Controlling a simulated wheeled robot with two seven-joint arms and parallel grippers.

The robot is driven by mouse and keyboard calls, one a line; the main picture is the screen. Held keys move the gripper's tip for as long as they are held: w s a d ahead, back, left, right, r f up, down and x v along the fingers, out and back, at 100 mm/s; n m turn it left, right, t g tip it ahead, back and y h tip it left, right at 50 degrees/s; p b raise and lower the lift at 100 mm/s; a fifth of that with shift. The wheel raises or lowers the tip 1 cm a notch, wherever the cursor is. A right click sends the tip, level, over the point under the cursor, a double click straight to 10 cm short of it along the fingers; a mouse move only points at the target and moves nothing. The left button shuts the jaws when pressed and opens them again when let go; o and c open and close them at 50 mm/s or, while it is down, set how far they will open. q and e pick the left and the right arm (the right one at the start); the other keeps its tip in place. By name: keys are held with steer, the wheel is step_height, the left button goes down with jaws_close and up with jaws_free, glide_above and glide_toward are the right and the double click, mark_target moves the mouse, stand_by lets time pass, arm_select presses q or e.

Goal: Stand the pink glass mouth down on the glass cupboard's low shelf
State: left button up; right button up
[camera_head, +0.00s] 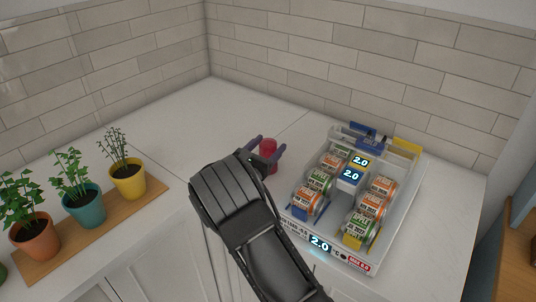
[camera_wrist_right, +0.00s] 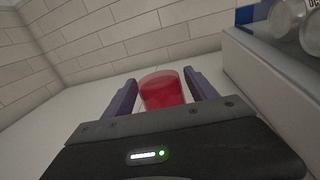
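The pink glass (camera_head: 268,147) is a small see-through red-pink tumbler, upright on the white counter left of the white rack. In the right wrist view the glass (camera_wrist_right: 162,92) stands between the two purple fingers, with its round upper end visible. I cannot tell surely which end is its mouth. My right gripper (camera_head: 267,150) reaches over the counter with its fingers on either side of the glass. It looks open, with narrow gaps beside the glass in the right wrist view (camera_wrist_right: 161,90). My left gripper is not in view. I cannot identify the glass cupboard.
A white rack (camera_head: 405,205) of several labelled cans stands close on the right. Several potted plants stand on a wooden board (camera_head: 150,193) at left. A tiled wall (camera_head: 300,50) closes the back. The counter (camera_head: 190,120) behind the glass is clear. Wooden furniture (camera_head: 515,205) shows far right.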

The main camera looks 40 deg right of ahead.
jaws_close()
stand_by(0.5)
steer(key=shift+r, duration=0.1)
step_height(320, 180, up, 10)
steer(key=shift+f+b, duration=0.1)
steer(key=shift+b, duration=0.65)
